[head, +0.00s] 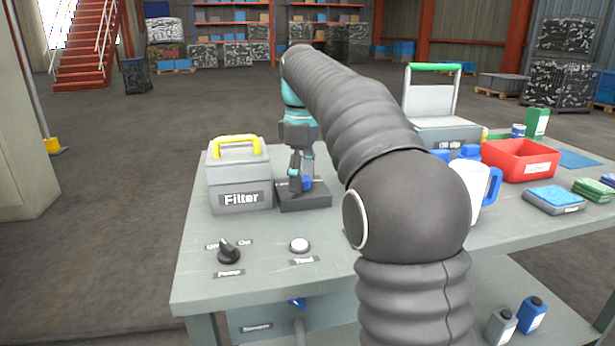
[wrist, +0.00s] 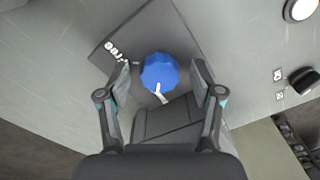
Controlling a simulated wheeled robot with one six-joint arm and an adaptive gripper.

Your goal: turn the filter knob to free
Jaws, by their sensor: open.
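The blue knob (wrist: 160,72) sits on a dark square base plate (wrist: 108,32) in the wrist view; a white pointer mark on it points toward the bottom of the picture. Part of a white label shows at the plate's left; its wording is hard to read. My gripper (wrist: 160,80) is open, with one finger on each side of the knob; I cannot tell whether they touch it. In the head view my gripper (head: 301,178) points down over the base plate (head: 305,202), and the knob (head: 307,184) is partly hidden. A grey box labelled Filter (head: 240,190) stands left of it.
A black pump knob (head: 228,252) with Off and On marks and a white Test button (head: 299,245) are nearer the bench front. A white jug (head: 478,195), a red bin (head: 520,160) and a grey case (head: 445,138) stand to the right.

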